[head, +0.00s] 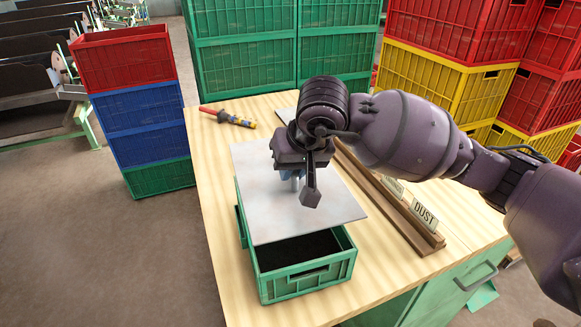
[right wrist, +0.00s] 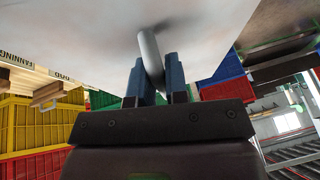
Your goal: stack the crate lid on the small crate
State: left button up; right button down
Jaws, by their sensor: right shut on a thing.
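The crate lid (head: 262,212) is a flat pale grey plate with an upright grey handle (right wrist: 151,52). My right gripper (head: 294,180) is shut on this handle; its blue fingers sit either side of it in the right wrist view (right wrist: 162,80). The small crate (head: 307,284) is green and open-topped, on the wooden workbench. The lid hangs over the crate's far part and hides it. The crate's dark inside and near wall show in front of the lid's near edge, and the lid looks raised above the rim. My left gripper is out of view.
A red-handled tool (head: 227,117) lies at the back left of the workbench (head: 215,215). A wooden rack (head: 400,213) with label cards, one reading DUST, runs along the right. Stacked green crates (head: 245,65), yellow crates (head: 430,90) and a red-blue-green stack (head: 140,105) stand beyond.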

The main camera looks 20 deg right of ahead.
aim_at(291, 192)
jog(key=shift+f, duration=0.6)
jog(key=shift+f+b, duration=0.85)
jog(key=shift+f, duration=0.25)
jog(key=shift+f+b, duration=0.7)
jog(key=shift+f, duration=0.65)
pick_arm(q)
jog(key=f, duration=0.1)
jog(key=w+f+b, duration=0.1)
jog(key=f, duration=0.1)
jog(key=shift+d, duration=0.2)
pick_arm(e)
notch_tip(291, 192, down, 2)
jog(key=shift+f, duration=0.15)
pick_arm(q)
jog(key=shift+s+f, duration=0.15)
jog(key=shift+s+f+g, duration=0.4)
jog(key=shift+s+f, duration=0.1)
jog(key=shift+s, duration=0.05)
pick_arm(e)
jog(key=shift+f, duration=0.2)
